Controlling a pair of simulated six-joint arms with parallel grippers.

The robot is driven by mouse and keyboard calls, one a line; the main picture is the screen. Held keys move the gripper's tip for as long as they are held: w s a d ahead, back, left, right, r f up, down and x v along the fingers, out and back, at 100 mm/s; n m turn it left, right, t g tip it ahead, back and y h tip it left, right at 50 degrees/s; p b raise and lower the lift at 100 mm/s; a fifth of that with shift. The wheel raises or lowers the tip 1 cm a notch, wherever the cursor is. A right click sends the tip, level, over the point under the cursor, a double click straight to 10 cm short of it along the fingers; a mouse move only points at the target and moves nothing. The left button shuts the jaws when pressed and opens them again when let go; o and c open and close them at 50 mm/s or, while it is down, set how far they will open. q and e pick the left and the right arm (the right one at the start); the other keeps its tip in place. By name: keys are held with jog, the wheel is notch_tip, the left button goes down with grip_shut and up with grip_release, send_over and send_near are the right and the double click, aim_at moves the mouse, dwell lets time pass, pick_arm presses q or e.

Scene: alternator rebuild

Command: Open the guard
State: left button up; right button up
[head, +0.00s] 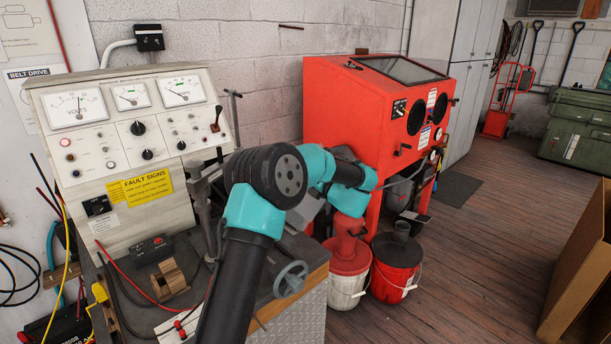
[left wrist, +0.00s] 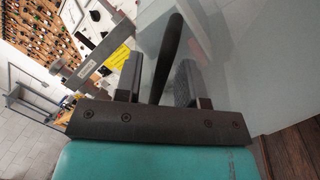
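In the left wrist view a smooth grey panel (left wrist: 235,70), apparently the guard, fills the right side. A slim black handle (left wrist: 172,48) stands in front of it, its lower end between the two fingers of my left gripper (left wrist: 159,70). The fingers are apart, with a gap visible on each side of the handle. I cannot tell how the handle joins the panel. In the head view my arm crosses the bench; its gripper and the guard are hidden or cannot be made out. My right gripper is in neither view.
A test panel with gauges (head: 130,150) stands on the bench at left. A small handwheel (head: 290,279) sits at the bench's front right. A red blasting cabinet (head: 370,100) stands behind, with buckets (head: 396,266) below it. A cardboard box (head: 580,275) is at far right; wooden floor between is clear.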

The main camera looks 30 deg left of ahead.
pick_arm(q)
jog(key=v, duration=1.7)
jog(key=shift+d, duration=0.15)
jog(key=shift+s, duration=0.15)
notch_tip(320, 180, down, 14)
jog(key=w+a+m+t+h, duration=0.3)
jog(key=m+t+h, duration=0.55)
jog(key=m, duration=0.75)
jog(key=s+d+f+m+h, duration=0.1)
jog(key=s+f+m+h, duration=0.2)
jog(key=f+m, duration=0.3)
jog(key=s+d+f+m+h, duration=0.1)
jog(key=s+f+m+h, duration=0.1)
jog(key=f+m+h, duration=0.35)
jog(key=s+d+f+m+g+h, duration=0.1)
jog(key=s+f+m+g+h, duration=0.1)
jog(key=s, duration=0.8)
jog(key=s+d+f+m+g+h, duration=0.2)
jog(key=s+f+m+g, duration=0.3)
jog(key=s+f, duration=0.3)
jog(key=s+d+f+m+g+h, duration=0.2)
jog(key=s+f+m, duration=0.4)
jog(key=s, duration=0.5)
jog(key=shift+s+d+g+h, duration=0.25)
jog(key=shift+s+g+h, duration=0.05)
jog(key=shift+g, duration=0.55)
